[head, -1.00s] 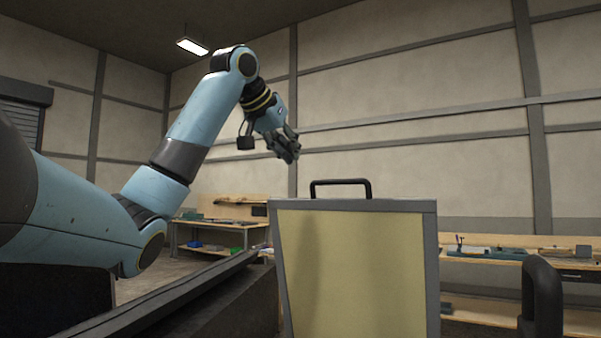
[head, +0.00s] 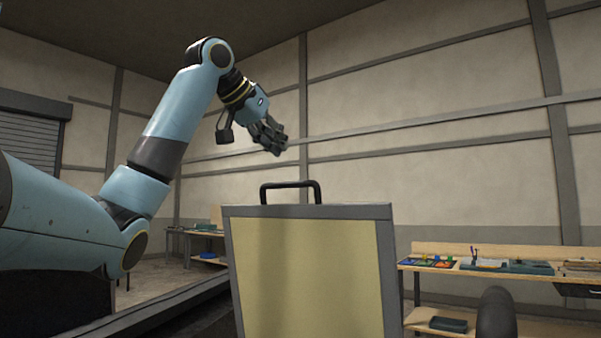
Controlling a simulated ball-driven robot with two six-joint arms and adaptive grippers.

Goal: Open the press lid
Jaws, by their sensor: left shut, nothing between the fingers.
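The press lid (head: 312,277) stands raised in the middle of the head view, a yellowish panel in a grey frame. A dark handle (head: 291,187) sits on its top edge. My left gripper (head: 279,147) is shut and empty. It shows above the handle in the picture, apart from it. The lower part of the lid is cut off by the picture's bottom edge. My right gripper is not in view.
A dark rail or edge (head: 165,312) runs at the lower left beside the lid. A workbench (head: 457,268) with trays and tools stands at the right back. Another bench (head: 196,232) stands at the left back. A dark rounded post (head: 496,315) shows at the lower right.

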